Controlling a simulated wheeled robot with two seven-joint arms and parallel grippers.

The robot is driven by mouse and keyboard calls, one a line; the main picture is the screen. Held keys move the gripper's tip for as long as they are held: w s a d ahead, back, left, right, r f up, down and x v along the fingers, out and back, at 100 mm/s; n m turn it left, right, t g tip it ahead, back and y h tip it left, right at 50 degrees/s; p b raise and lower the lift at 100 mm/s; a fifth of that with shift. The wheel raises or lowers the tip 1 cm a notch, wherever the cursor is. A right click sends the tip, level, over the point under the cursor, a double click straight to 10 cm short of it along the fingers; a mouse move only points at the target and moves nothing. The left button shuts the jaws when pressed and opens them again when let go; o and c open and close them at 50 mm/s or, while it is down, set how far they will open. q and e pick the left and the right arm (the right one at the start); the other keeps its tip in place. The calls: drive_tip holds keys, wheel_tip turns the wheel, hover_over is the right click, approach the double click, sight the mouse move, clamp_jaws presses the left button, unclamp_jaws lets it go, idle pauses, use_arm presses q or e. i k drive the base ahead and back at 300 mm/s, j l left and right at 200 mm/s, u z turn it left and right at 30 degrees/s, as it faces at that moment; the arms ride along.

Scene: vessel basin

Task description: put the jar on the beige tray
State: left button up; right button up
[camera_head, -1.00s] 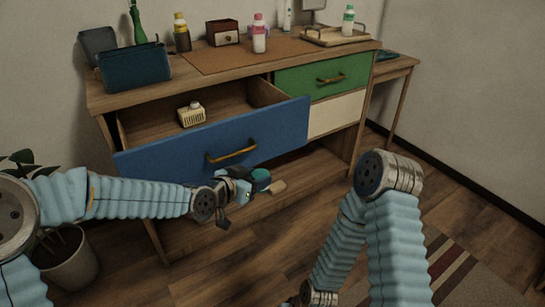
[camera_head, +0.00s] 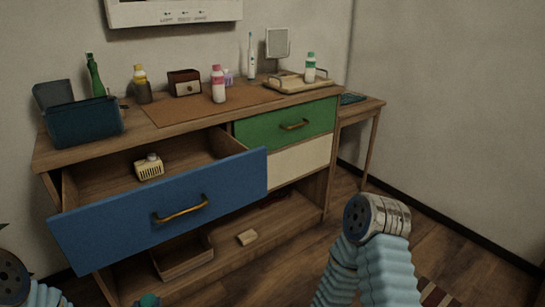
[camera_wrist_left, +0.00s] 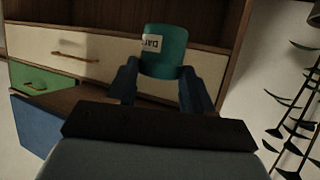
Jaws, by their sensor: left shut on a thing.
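My left gripper (camera_wrist_left: 160,84) is shut on a teal jar (camera_wrist_left: 172,62) with a pale label, with a finger on each side of it. In the head view, only a small teal bit of the jar (camera_head: 148,300) shows at the bottom edge, and most of the left gripper is cut off. The beige tray (camera_head: 284,87) lies at the right end of the dresser top, well above and beyond the jar. A white bottle with a green cap (camera_head: 310,69) stands on the tray. My right gripper is out of view; only part of its arm shows.
The blue drawer (camera_head: 165,208) juts out, open, with a small cream radio-like object (camera_head: 149,167) inside. A brown mat (camera_head: 190,106), a pink-capped bottle (camera_head: 218,86) and a mirror (camera_head: 277,44) are on the dresser top. The green drawer (camera_head: 290,127) is shut.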

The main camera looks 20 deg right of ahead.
sight(287, 86)
drive_tip(key=i+l, duration=0.1)
drive_tip(key=l, duration=0.35)
drive_tip(key=i+l+z, duration=0.1)
drive_tip(key=l, duration=0.3)
drive_tip(key=i+l, duration=0.1)
drive_tip(key=l, duration=0.35)
drive_tip(key=i+l, duration=0.1)
drive_tip(key=l, duration=0.3)
drive_tip(key=i+l+z, duration=0.1)
drive_tip(key=l, duration=0.3)
drive_tip(key=i+l, duration=0.1)
drive_tip(key=l, duration=0.35)
drive_tip(key=i+l+z, duration=0.1)
drive_tip(key=l, duration=0.3)
